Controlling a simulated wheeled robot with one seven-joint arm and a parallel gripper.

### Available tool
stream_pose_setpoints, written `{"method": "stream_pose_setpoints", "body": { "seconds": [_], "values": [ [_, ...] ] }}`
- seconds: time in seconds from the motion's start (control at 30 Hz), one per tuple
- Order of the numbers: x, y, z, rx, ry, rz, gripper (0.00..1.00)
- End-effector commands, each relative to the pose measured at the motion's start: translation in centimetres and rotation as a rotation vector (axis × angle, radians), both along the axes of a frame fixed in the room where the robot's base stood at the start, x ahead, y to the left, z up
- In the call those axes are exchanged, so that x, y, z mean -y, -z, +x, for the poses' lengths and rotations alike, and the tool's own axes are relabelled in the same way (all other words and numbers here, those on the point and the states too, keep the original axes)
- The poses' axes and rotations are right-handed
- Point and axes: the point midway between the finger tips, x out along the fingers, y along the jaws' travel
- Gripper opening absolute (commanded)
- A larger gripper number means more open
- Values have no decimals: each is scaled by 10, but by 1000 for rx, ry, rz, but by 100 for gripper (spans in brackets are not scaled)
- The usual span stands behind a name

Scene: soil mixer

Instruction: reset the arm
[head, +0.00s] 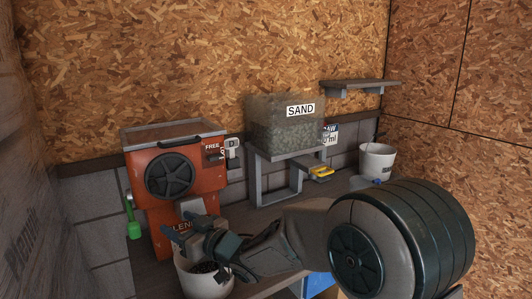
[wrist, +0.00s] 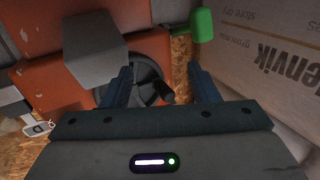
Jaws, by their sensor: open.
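My arm reaches across the lower right of the head view to the front of the orange mixer (head: 178,185). My gripper (head: 178,236) is open, with its blue fingers apart and nothing seen between them. It is near the mixer's grey spout, above a white bucket (head: 203,283) with dark stuff in it. In the wrist view, my gripper (wrist: 158,72) points toward the orange mixer body (wrist: 48,78). The mixer's grey spout (wrist: 95,58) is close to the left finger, and its black wheel (wrist: 148,82) shows between the fingers.
A green-handled lever (head: 133,229) hangs at the mixer's left. A SAND bin (head: 285,130) stands on a grey stand with a yellow-handled part below. Another white bucket (head: 376,161) sits farther right, under a wall shelf (head: 360,84). A printed panel or bag (wrist: 265,65) is close at right in the wrist view.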

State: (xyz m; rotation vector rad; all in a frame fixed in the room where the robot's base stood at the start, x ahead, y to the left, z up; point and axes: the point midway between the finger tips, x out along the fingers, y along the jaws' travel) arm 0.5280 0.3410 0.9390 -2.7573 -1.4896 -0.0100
Motion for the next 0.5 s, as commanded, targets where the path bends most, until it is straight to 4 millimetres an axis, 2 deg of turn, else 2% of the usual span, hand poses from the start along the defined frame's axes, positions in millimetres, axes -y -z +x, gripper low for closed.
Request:
{"method": "stream_pose_setpoints", "body": {
  "seconds": [0.13,0.27,0.37,0.5],
  "values": [
    [0,-2,-1,-4,7,-10,55],
    [25,-13,8,-26,86,-64,55],
    [56,-23,16,-66,194,-145,55],
    [117,-38,18,-167,381,-283,55]
  ]
}}
